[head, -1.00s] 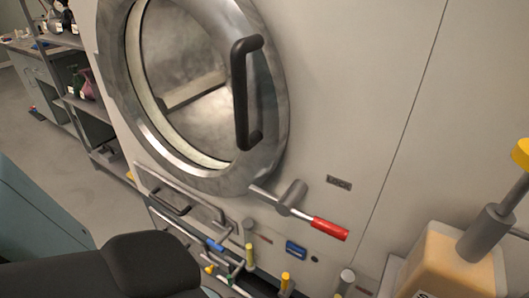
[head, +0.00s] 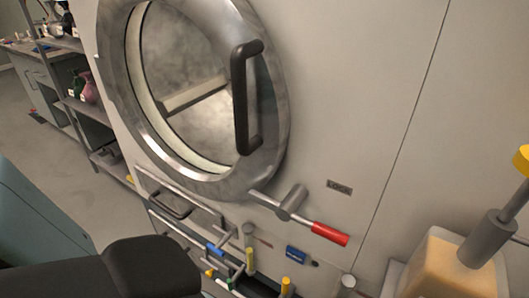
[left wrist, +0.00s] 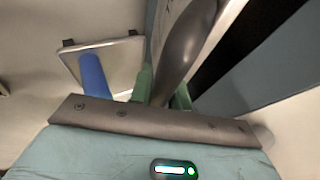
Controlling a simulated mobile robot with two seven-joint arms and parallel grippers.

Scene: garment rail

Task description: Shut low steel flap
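A low steel panel with a dark bar handle (head: 170,205) sits under the round door at the lower left of the cabinet in the head view. I take it to be the flap; I cannot tell how far it stands open. My left arm's dark link crosses the lower left of the head view, where its gripper does not show. In the left wrist view the gripper's base is at the bottom, with a dark curved piece and green and blue parts above it. I cannot tell its fingers from other things there. My right gripper is not in view.
The round steel door (head: 270,120) has a black handle (head: 241,100). A red-gripped lever (head: 329,233) sits below it. Several small coloured valves stand at the bottom, including a yellow one (head: 250,260). A tan container (head: 455,265) stands at lower right. The floor (head: 60,170) at left is clear.

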